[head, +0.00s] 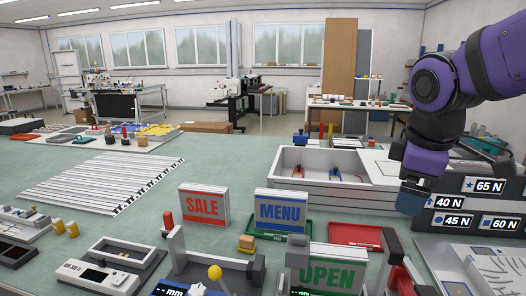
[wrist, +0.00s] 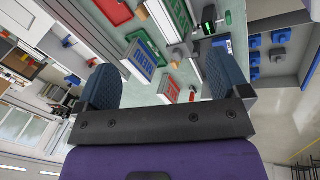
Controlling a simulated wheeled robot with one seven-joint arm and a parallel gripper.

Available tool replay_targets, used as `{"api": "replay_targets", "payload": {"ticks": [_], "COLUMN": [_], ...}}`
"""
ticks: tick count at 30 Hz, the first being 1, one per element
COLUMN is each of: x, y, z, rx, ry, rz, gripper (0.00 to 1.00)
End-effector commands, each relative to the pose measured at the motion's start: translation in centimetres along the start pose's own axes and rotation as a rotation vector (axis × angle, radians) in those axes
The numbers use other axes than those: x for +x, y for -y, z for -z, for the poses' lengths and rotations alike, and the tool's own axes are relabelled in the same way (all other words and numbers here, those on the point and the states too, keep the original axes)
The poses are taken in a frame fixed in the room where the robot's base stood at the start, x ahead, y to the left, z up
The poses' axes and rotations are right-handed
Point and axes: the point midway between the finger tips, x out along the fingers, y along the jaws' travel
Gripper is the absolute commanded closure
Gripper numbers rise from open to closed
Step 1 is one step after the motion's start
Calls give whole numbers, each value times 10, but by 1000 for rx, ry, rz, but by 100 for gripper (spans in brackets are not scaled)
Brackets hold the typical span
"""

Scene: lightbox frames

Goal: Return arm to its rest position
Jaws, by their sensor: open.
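My purple arm comes in from the right in the head view, bent at the elbow. My gripper (head: 411,196) hangs downward at the right of the bench, in front of the dark board with force labels. In the wrist view my gripper (wrist: 158,90) shows two blue textured fingers set wide apart with nothing between them touching either finger. Below and left of it stand the MENU sign (head: 281,211), the SALE sign (head: 204,208) and the OPEN sign (head: 327,272).
A grey divided box (head: 322,190) stands left of my gripper. The dark label board (head: 486,205) is close behind it. Red tray (head: 355,234) and green tray (head: 275,226) lie near the signs. Grey strips (head: 105,182) lie at left. Open bench surface lies around them.

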Motion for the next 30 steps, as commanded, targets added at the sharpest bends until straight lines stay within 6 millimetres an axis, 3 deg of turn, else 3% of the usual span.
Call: {"api": "replay_targets", "payload": {"ticks": [9, 15, 30], "x": [-32, -38, -38], "y": [39, 56, 60], "z": [-71, -94, -99], "rx": [712, 985, 1056], "ry": [-125, -187, -202], "rz": [-36, -16, -7], "gripper": [6, 6, 6]}}
